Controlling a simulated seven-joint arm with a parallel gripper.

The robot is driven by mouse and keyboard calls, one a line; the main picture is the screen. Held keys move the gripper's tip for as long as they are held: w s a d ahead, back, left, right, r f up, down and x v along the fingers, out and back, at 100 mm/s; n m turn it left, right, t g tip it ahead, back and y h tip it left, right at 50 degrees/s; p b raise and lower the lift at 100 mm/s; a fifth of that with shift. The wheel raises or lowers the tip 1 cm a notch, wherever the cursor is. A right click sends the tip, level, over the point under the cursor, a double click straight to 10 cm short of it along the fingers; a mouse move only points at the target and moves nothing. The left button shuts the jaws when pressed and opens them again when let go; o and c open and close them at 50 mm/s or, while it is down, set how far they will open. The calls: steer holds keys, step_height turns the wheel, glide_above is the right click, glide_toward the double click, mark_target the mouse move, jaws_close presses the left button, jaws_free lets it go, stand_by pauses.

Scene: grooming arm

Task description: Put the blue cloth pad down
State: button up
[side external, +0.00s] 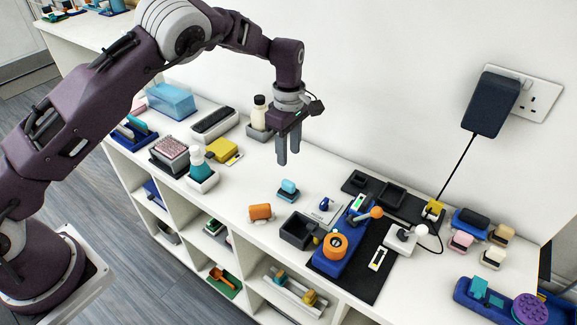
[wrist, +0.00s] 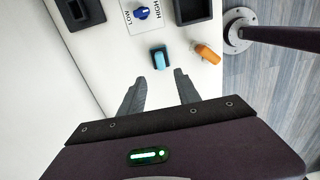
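A small pad with a light-blue top and a dark base, which looks like the blue cloth pad (side external: 288,188), rests on the white counter (side external: 235,190). It also shows in the wrist view (wrist: 159,58), just beyond my fingertips. My gripper (side external: 288,158) is above the counter, a little higher than the pad and apart from it. The two fingers point down with a clear gap and nothing between them; the wrist view (wrist: 160,80) shows the same gap. The pad stands free of any holder.
An orange roll-like piece (side external: 260,212) lies near the pad. A LOW/HIGH dial card (side external: 323,210) and a dark open box (side external: 298,230) are to the right. A white bottle (side external: 259,113) stands behind my gripper. Bare counter lies left of the pad.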

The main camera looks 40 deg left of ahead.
steer(key=s+a+r+m+t+h, duration=0.1)
steer(key=s+r+m, duration=0.1)
steer(key=s+r, duration=0.35)
steer(key=s+a+r+m, duration=0.1)
steer(key=s+r+m, duration=0.2)
steer(key=r, duration=0.6)
steer(key=s+a+r+m+t+h, duration=0.1)
steer(key=s+r+m, duration=0.1)
steer(key=s+r, duration=0.35)
steer(key=s+a+r+m+t+y, duration=0.1)
steer(key=s+m, duration=0.4)
steer(key=s, duration=0.6)
steer(key=s+a+r+m+t+y, duration=0.1)
steer(key=s+r+m+t, duration=0.1)
steer(key=s+m, duration=0.4)
steer(key=s, duration=0.5)
steer(key=shift+s+a+t, duration=0.2)
steer(key=shift+s+t, duration=0.05)
steer(key=shift+t, duration=0.05)
